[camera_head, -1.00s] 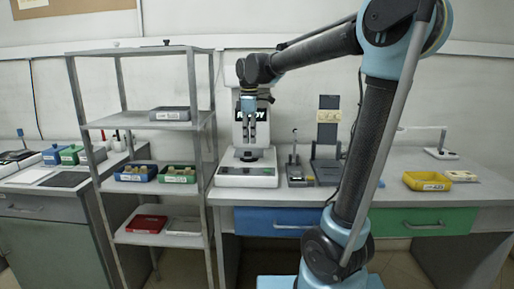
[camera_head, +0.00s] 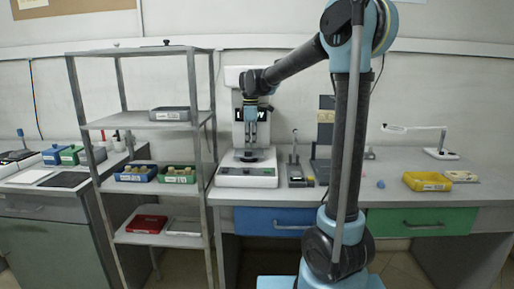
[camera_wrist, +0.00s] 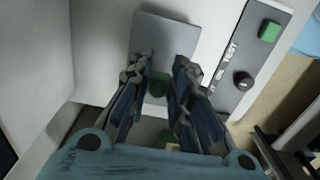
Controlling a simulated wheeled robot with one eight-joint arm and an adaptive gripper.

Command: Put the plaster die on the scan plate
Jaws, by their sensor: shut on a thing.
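The white scanner (camera_head: 226,172) stands on the bench left of my arm, with a dark plate (camera_head: 250,157) on its base. My gripper (camera_head: 249,143) points down inside the scanner, above this plate; the gap is too small to judge. In the wrist view my gripper (camera_wrist: 160,75) has its fingers closed around a small green piece (camera_wrist: 159,86), which appears to be the plaster die. A grey rectangular plate (camera_wrist: 165,35) lies beyond the fingertips. The die is too small to make out in the head view.
A shelf rack (camera_head: 207,140) with trays stands just left of the scanner. A small device with an upright post (camera_head: 296,172) stands at its right. A yellow tray (camera_head: 427,181) and a lamp (camera_head: 440,152) are farther right. The scanner's white walls are close around my gripper.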

